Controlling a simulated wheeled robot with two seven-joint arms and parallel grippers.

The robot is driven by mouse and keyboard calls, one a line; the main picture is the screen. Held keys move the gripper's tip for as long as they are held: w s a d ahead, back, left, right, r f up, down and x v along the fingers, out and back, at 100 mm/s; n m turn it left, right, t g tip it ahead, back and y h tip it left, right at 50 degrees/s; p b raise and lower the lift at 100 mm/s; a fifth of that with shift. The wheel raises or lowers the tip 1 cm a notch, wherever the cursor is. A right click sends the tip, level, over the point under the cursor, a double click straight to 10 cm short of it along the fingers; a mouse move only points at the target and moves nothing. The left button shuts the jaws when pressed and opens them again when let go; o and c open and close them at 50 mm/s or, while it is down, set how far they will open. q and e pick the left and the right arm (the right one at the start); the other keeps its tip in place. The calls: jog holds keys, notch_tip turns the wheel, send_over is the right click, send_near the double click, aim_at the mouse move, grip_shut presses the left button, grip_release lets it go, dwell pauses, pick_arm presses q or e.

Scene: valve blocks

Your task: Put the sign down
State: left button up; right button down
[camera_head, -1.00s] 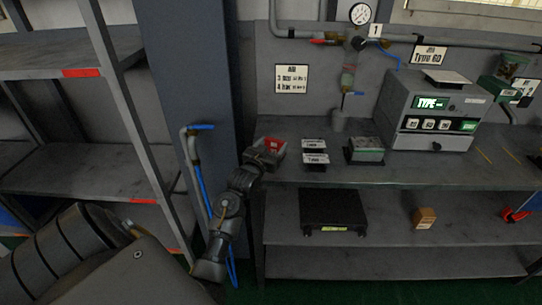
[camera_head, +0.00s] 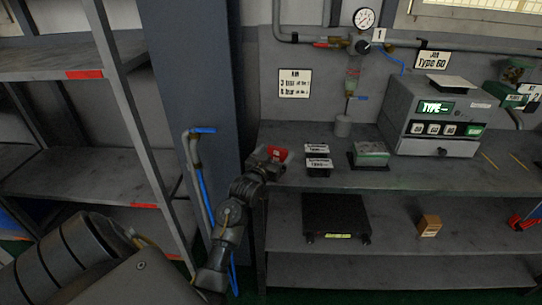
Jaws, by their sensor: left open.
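Two small signs with white faces and dark bases stand on the grey bench (camera_head: 400,178): a rear sign (camera_head: 317,149) and a front sign (camera_head: 319,163). Their print is too small to read fully. My left gripper (camera_head: 272,160) is open at the bench's left end, to the left of both signs and apart from them. A red thing (camera_head: 279,153) shows right at its fingers; I cannot tell whether they touch it. No sign is visible between the jaws. My right gripper is not in view.
A green-topped block (camera_head: 370,154) and a grey tester with a display (camera_head: 437,117) stand to the right. A pipe with a gauge (camera_head: 364,18) runs behind. A blue-handled pipe (camera_head: 195,160) and shelf rack (camera_head: 120,120) are left. A black case (camera_head: 335,217) lies below.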

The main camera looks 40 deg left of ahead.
pick_arm(q)
jog(key=shift+s, duration=0.3)
jog(key=b+v, duration=0.1)
jog(key=v, duration=1)
jog(key=shift+s+b, duration=0.2)
jog(key=shift+b, duration=0.1)
jog(key=shift+d, duration=0.2)
